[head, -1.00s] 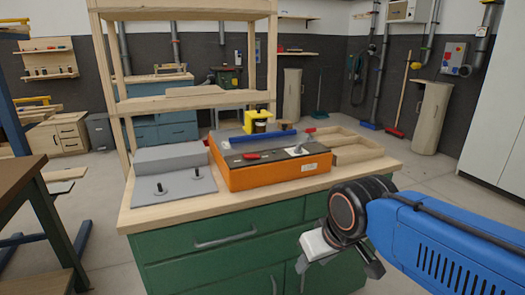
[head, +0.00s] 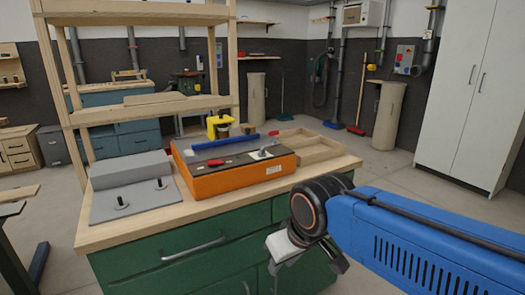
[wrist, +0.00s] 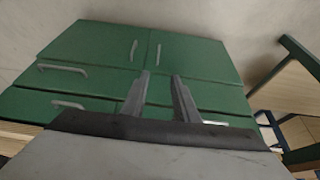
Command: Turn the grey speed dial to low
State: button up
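An orange machine (head: 235,181) with a dark top stands on the wooden bench. A small light-grey piece (head: 262,153) stands on its right end, and a red piece (head: 216,163) lies on its top. I cannot tell which part is the grey speed dial or how it is set. My gripper (wrist: 160,75) is open and empty in the wrist view, its two fingers apart with green cabinet fronts beyond. In the head view it hangs in front of the bench, below and to the right of the machine, partly hidden by my wrist.
The bench top (head: 115,235) carries a grey plate (head: 138,199) with two dark knobs at left. A shallow wooden tray (head: 318,159) lies behind right. A yellow tool (head: 219,125) stands behind the machine. A wooden shelf frame (head: 140,109) rises at the back. Floor at right is open.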

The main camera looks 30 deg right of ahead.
jog(key=w+d+r+m+g, duration=0.1)
jog(key=w+d+r+m, duration=0.15)
jog(key=w+r, duration=0.75)
jog(key=w+d+r+m+g, duration=0.25)
jog(key=w+r, duration=0.45)
jog(key=r, duration=0.6)
jog(key=m+g, duration=0.1)
jog(key=m, duration=0.4)
send_near(262, 148)
notch_tip(262, 148, down, 8)
jog(key=shift+f, duration=0.15)
grip_shut()
